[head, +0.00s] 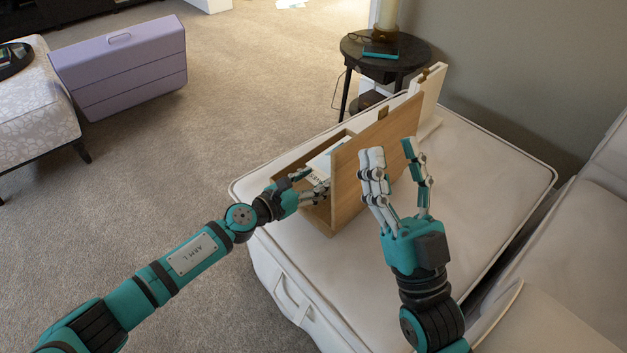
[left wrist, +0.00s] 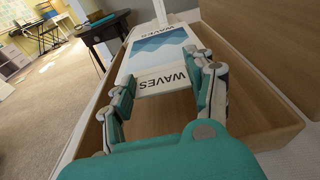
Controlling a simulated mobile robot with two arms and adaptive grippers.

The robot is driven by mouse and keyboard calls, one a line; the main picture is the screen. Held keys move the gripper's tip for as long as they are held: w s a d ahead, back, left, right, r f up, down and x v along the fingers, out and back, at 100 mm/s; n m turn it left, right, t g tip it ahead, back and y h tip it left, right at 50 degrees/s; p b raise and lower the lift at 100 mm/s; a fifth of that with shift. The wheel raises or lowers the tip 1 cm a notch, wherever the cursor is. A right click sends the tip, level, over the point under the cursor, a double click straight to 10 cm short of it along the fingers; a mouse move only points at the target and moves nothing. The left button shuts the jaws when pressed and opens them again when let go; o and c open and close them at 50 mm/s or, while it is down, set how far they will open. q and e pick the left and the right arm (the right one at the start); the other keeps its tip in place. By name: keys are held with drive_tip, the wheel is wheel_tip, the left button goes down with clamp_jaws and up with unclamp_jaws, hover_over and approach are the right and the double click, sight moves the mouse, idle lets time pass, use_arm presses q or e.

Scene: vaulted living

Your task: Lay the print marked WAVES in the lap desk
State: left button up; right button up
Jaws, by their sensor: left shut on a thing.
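The lap desk (head: 350,178) is a light wooden box with its lid raised, standing on the cream ottoman. My left gripper (head: 312,184) is at the box opening, shut on the white and blue print (left wrist: 162,52). The word WAVES reads on the print's near edge in the left wrist view. The print is between the fingers, over the open box; whether it touches the floor of the box I cannot tell. In the head view the lid hides much of it. My right gripper (head: 393,157) is open, fingers upright and apart, in front of the lid.
A cream ottoman (head: 480,190) has free room right of the lap desk. A white upright object (head: 430,90) stands behind the lid. A round black side table (head: 350,48) with a teal book is beyond. A lilac case (head: 120,70) stands on the carpet.

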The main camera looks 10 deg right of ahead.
use_arm(q)
drive_tip(key=o, duration=1.1)
drive_tip(key=shift+c, duration=0.2)
drive_tip(key=v, duration=1.2)
